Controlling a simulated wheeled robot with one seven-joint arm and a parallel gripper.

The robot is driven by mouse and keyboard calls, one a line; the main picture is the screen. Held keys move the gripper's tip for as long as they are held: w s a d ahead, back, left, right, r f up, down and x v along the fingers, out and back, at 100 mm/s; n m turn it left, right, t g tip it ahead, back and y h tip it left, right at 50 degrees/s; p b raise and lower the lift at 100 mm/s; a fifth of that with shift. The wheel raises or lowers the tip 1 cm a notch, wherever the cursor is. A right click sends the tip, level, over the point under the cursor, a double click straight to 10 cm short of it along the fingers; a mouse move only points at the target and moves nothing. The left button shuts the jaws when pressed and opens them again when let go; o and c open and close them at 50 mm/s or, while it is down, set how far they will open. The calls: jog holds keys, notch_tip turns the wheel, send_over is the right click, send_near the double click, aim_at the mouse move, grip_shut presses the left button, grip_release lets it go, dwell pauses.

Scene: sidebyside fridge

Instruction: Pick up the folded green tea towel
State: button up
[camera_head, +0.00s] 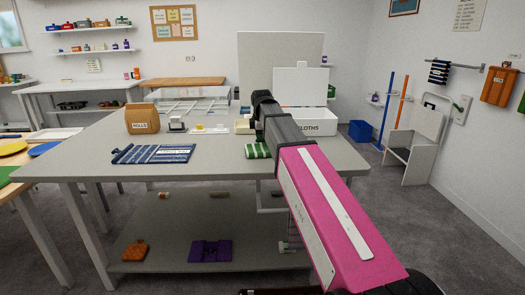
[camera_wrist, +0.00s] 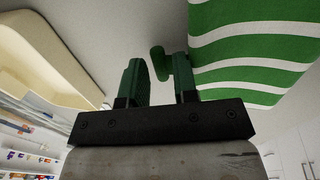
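The folded green tea towel (camera_head: 257,151) has white stripes and lies on the grey table, just in front of the white box marked CLOTHS. My arm partly covers it in the head view. In the wrist view the towel (camera_wrist: 255,48) fills the upper right, beside the right-hand finger. My gripper (camera_wrist: 159,75) is open, its two fingers apart. A small rounded green piece shows between the fingertips; I cannot tell whether it is part of the towel or whether a finger touches it. My gripper is hidden behind my arm in the head view.
The CLOTHS box (camera_head: 317,122) stands close behind the towel. A cream tray (camera_wrist: 45,50) is near my gripper at left in the wrist view. The table's front middle is clear.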

jog(key=shift+w+f, duration=0.1)
jog(key=shift+f, duration=0.55)
grip_shut()
jog(key=shift+r, duration=0.15)
jog(key=shift+r, duration=0.5)
jog(key=r, duration=0.2)
jog(key=a+r, duration=0.1)
jog(key=shift+s+r, duration=0.25)
jog(key=shift+s, duration=0.05)
jog(key=s+a+r, duration=0.5)
jog(key=a+r, duration=0.1)
jog(key=a, duration=0.3)
jog(key=shift+r, duration=0.15)
